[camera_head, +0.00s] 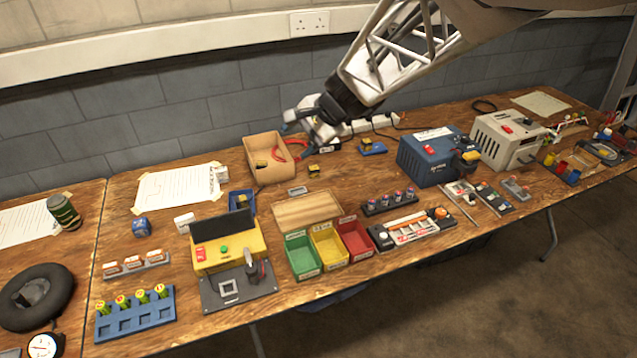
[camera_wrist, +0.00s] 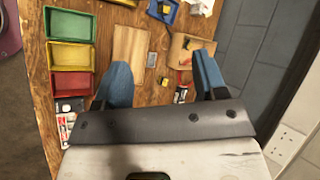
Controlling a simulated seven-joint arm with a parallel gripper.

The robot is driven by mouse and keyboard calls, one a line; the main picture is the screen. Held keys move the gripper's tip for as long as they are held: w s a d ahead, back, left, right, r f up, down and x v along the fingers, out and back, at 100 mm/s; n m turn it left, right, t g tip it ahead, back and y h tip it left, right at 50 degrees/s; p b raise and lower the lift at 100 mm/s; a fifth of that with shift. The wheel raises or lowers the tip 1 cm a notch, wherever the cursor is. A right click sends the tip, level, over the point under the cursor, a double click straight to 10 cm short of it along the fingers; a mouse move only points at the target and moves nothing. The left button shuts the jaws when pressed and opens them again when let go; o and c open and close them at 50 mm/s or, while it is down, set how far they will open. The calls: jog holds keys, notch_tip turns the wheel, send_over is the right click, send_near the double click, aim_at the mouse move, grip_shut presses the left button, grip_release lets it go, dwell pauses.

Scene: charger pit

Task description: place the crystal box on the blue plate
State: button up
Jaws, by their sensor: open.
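My gripper (camera_head: 300,138) is open and empty, above the bench near the cardboard box; its two blue fingers are spread in the wrist view (camera_wrist: 161,66). A small silver-grey box (camera_head: 298,191), possibly the crystal box, lies on the wood behind the tan board; it also shows between the fingers in the wrist view (camera_wrist: 151,59). A small blue plate (camera_head: 380,151) lies at the back, right of my gripper, with a yellow-black part on it. A blue tray (camera_head: 233,211) left of the silver box holds another yellow-black part. I cannot tell for certain which item is the crystal box.
Green, yellow and red bins (camera_head: 357,241) stand in front of the tan board (camera_head: 305,207). A blue power unit (camera_head: 428,162) stands to the right.

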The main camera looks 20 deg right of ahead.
jog(key=s+a+r+n+g+h, duration=0.1)
jog(key=s+n+h, duration=0.2)
jog(key=s, duration=0.9)
jog(key=s+a+r+n+g+h, duration=0.1)
jog(key=s+n+h, duration=0.2)
jog(key=s+n, duration=0.5)
jog(key=s, duration=0.5)
jog(key=shift+s+r+n+h, duration=0.25)
jog(key=shift+s+n+h, duration=0.05)
jog(key=shift+h, duration=0.1)
